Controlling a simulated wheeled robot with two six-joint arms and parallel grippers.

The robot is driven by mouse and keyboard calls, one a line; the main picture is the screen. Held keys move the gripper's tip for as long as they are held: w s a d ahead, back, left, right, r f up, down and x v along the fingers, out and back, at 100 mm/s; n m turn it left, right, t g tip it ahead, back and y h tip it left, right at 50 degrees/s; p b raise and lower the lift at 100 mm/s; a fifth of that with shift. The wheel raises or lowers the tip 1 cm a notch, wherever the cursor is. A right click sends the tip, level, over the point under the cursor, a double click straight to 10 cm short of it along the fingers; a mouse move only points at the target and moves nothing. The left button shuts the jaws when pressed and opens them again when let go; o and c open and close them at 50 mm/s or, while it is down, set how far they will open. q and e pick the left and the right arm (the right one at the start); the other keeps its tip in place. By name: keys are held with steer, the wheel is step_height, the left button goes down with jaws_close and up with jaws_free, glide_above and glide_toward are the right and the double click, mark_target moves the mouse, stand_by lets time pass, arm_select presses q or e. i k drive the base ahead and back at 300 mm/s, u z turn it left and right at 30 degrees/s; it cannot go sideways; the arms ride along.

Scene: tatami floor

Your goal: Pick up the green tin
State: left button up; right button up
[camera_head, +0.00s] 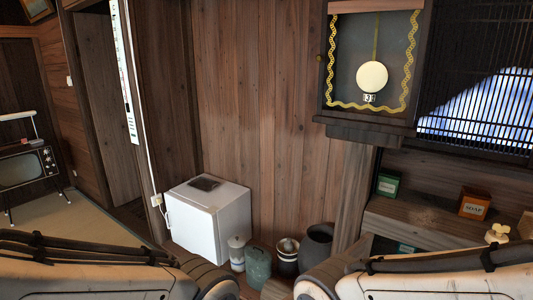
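A small dark green tin (388,184) with a pale label stands upright on the wooden shelf at the right, below the wall clock. A larger green canister (258,268) stands on the floor near the middle, its lower part cut off or hidden. My left and right arm links fill the bottom corners, but neither gripper shows. Both arms are well below and apart from the green tin.
An orange-brown SOAP box (474,204) stands on the shelf to the right of the tin. A pendulum clock (372,60) hangs above. A small white fridge (208,218), a white canister (236,252) and a dark pot (317,246) stand on the floor. A television (25,168) is far left.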

mark_target(388, 184)
steer(key=u, duration=1.55)
steer(key=i, duration=2.35)
steer(key=z, duration=3.65)
